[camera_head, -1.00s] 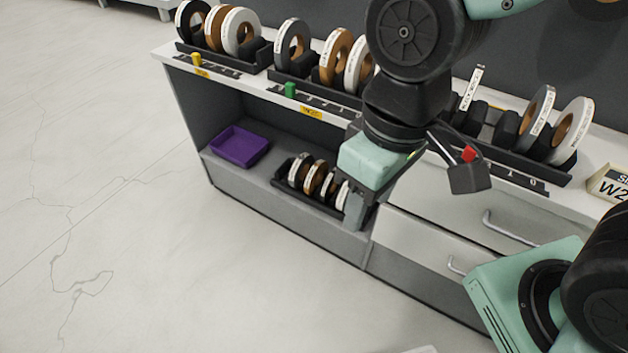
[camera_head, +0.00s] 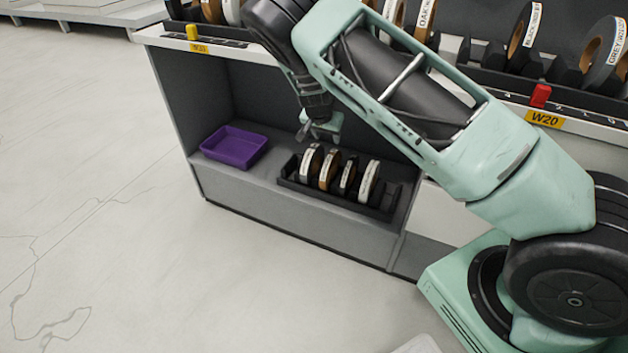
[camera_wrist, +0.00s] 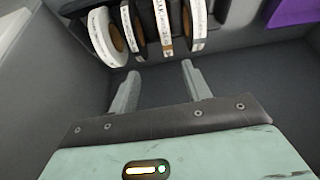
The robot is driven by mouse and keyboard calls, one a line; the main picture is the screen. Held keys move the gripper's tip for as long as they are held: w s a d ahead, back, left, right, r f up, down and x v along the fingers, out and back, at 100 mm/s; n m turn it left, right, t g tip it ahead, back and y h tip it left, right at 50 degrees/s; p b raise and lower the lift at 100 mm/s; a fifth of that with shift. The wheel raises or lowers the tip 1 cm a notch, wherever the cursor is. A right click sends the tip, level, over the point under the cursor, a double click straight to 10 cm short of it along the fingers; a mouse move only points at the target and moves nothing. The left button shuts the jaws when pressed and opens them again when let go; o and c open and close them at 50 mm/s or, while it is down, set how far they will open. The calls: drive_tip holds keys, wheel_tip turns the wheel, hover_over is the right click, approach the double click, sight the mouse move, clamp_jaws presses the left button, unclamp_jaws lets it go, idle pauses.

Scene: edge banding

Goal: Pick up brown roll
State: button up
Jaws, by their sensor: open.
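The brown roll (camera_head: 329,170) stands on edge in the dark rack (camera_head: 330,199) on the lower shelf. It is second from the left, between a grey-looking roll (camera_head: 310,163) and a dark roll (camera_head: 348,175). A white roll (camera_head: 369,181) stands at the right. In the wrist view the order is reversed and the brown roll (camera_wrist: 165,28) is second from the right. My gripper (camera_wrist: 158,74) is open and empty, its fingers pointing toward the rack and apart from the rolls. In the head view it (camera_head: 310,130) is inside the shelf opening, above and behind the rolls, its fingers hard to make out.
A purple tray (camera_head: 233,147) sits left of the rack on the same shelf. The counter (camera_head: 160,36) overhangs the shelf opening, with more rolls in racks on top, a yellow marker (camera_head: 192,32) and a red marker (camera_head: 540,95). The floor in front is clear.

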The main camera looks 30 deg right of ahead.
drive_tip(key=w+d+f, duration=0.1)
drive_tip(key=w+f, duration=0.1)
drive_tip(key=b, duration=0.3)
approach(331, 154)
drive_tip(key=shift+h, duration=0.4)
drive_tip(key=x, duration=0.7)
drive_tip(key=shift+s+f, duration=0.1)
drive_tip(key=shift+s, duration=0.05)
drive_tip(key=shift+a+b+x, duration=0.15)
drive_tip(key=shift+b+x, duration=0.15)
drive_tip(key=shift+x, duration=1.05)
drive_tip(key=shift+a+b+x, duration=0.15)
drive_tip(key=shift+b+x, duration=0.15)
drive_tip(key=shift+x, duration=1.1)
drive_tip(key=shift+f, duration=0.1)
clamp_jaws()
